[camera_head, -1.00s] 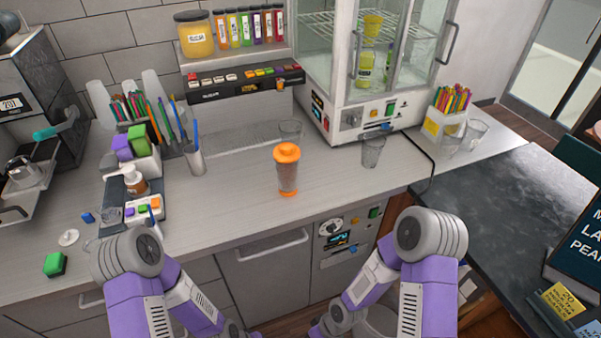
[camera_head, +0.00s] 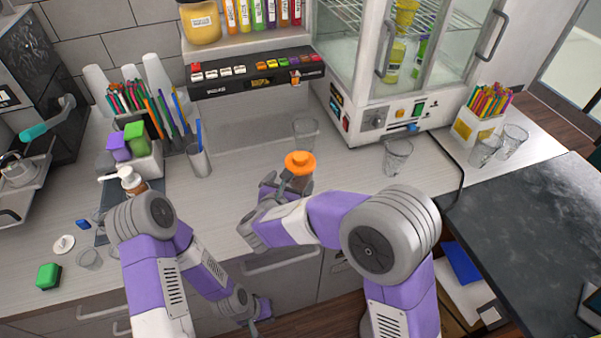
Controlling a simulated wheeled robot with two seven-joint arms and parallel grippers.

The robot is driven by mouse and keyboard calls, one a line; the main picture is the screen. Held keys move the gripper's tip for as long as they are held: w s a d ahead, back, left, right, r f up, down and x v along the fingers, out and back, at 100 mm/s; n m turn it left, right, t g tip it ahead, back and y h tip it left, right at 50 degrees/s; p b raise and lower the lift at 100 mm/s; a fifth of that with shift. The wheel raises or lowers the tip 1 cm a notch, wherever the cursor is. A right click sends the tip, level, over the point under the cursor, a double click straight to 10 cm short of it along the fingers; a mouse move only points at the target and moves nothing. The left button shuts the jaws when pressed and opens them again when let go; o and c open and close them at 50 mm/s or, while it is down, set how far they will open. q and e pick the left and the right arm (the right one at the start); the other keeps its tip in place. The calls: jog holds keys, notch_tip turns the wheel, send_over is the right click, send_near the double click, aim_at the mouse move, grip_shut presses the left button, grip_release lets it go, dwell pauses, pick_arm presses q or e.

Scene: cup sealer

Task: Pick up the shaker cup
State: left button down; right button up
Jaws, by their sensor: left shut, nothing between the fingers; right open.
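The shaker cup (camera_head: 300,163) stands upright on the counter, with an orange lid on top. Its lower body is mostly hidden behind my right arm. My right gripper (camera_head: 284,186) is open at the left side of the cup, below the lid. The arm hides much of its fingers, and I cannot tell whether they touch the cup. My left gripper (camera_head: 262,311) is shut and empty, low in front of the counter's front edge and well away from the cup.
A clear glass (camera_head: 306,132) stands just behind the shaker cup, and another (camera_head: 397,157) to its right. A glass-doored cabinet (camera_head: 390,120) stands behind. The counter left of the cup is mostly clear.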

jog(key=shift+s+d, duration=0.1)
jog(key=shift+d, duration=0.1)
jog(key=shift+w+d+f, duration=0.15)
jog(key=shift+w+f, duration=0.05)
jog(key=shift+w, duration=0.1)
jog(key=x, duration=0.5)
jog(key=shift+d+f, duration=0.15)
jog(key=shift+d, duration=0.05)
jog(key=c, duration=1.4)
